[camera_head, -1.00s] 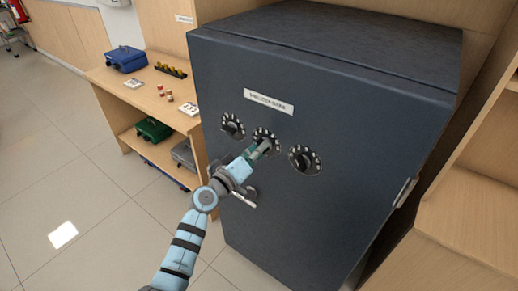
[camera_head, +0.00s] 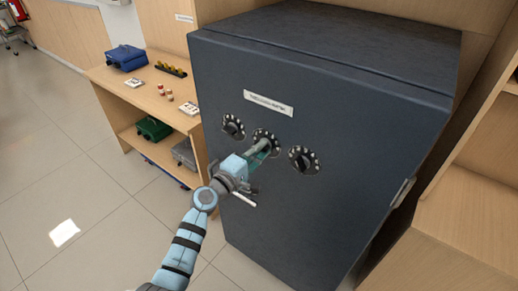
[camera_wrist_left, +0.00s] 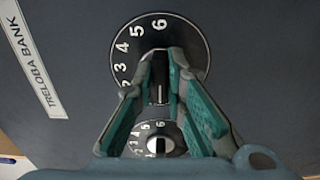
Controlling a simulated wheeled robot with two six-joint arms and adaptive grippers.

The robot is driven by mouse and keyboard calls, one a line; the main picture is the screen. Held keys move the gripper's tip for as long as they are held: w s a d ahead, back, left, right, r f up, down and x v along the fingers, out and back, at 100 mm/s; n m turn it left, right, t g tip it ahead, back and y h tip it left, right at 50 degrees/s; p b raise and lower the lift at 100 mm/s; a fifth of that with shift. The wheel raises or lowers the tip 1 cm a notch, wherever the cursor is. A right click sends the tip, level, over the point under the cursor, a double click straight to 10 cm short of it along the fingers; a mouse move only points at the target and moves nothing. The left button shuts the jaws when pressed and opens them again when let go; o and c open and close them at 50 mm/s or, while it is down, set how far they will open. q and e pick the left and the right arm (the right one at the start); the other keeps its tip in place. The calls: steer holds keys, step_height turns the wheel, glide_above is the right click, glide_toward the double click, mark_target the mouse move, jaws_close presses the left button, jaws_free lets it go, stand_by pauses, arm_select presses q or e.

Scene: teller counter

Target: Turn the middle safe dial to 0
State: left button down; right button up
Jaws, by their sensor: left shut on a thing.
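The middle dial (camera_head: 266,134) is on the front of the dark safe (camera_head: 330,190), between two similar dials. My left gripper (camera_head: 266,147) reaches it from the lower left. In the left wrist view its fingertips (camera_wrist_left: 160,85) are shut on the black knob of the middle dial (camera_wrist_left: 190,62). White numbers 2 to 6 show on that dial's ring. The fingers cover its lower part, and I cannot see the 0 or read the pointer's setting. My right gripper is not in view.
The left dial (camera_head: 232,126) and right dial (camera_head: 304,160) sit close on either side. A white label (camera_head: 268,103) is above. A wooden shelf unit (camera_head: 118,92) with boxes stands left of the safe. The safe's handle (camera_head: 402,192) is at its right edge.

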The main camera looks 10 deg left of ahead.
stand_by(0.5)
arm_select(q)
steer(key=c, duration=1.6)
jaws_free()
steer(key=shift+c, duration=0.2)
steer(key=v, duration=1.2)
steer(key=shift+f, duration=0.1)
